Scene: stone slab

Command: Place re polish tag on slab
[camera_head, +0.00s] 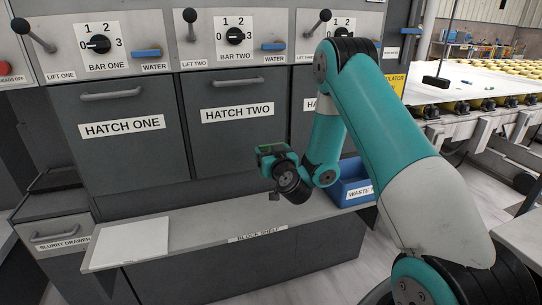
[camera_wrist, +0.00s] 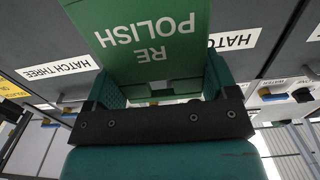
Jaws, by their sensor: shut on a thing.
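The green tag (camera_wrist: 145,40) with white "RE POLISH" lettering fills the top middle of the wrist view, its text upside down. My gripper (camera_wrist: 160,82) is shut on it, with a teal finger at each side. In the head view my gripper (camera_head: 268,155) is in front of the hatch two door, above the block shelf; the tag is only a small green patch there. A large pale slab (camera_head: 462,92) lies at the upper right of the head view, well apart from my gripper. My arm crosses between them.
The block shelf (camera_head: 195,232) runs below my gripper with a white plate (camera_head: 130,243) at its left end. A blue waste bin (camera_head: 352,190) stands at its right. A small black object (camera_head: 436,81) is on the pale slab. Levers and knobs line the panel above the hatches.

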